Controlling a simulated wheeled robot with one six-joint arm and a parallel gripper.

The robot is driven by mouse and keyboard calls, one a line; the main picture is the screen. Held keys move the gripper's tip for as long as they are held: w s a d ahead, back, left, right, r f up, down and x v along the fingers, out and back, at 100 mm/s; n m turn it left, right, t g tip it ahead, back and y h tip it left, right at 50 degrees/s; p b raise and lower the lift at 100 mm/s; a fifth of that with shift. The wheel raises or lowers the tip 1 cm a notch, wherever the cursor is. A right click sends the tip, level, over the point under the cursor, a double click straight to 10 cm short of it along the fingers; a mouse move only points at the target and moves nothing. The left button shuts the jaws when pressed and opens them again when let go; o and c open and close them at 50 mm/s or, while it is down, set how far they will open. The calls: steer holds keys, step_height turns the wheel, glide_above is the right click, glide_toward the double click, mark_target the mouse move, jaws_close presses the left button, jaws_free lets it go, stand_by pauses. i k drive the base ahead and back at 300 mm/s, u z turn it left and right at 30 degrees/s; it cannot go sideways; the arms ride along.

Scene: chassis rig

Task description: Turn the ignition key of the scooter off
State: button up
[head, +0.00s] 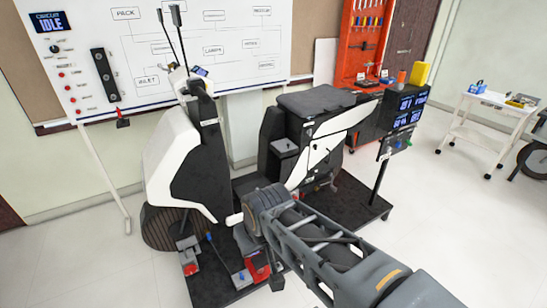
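The scooter (172,165) stands on a dark platform, its white front shield at the left and its dark seat (315,100) at the right. Its handlebar column (203,110) rises behind the shield, with a small bluish display (200,71) near the top. I cannot make out the ignition key or its position at this size. My grey arm reaches in from the lower right and its bulky joint ends in front of the scooter's footwell.
A whiteboard panel (140,65) with labelled boxes and an "IDLE" display stands behind the scooter. A post with blue-lit screens (405,108) stands right of the seat. A red tool cabinet (362,45) and white cart (487,115) are behind. Floor at the left is clear.

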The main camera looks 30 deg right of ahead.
mark_target(214, 131)
steer(key=k, duration=0.45)
steer(key=u, duration=1)
steer(key=i, duration=1)
steer(key=z, duration=0.8)
steer(key=i, duration=0.5)
steer(key=z, duration=0.55)
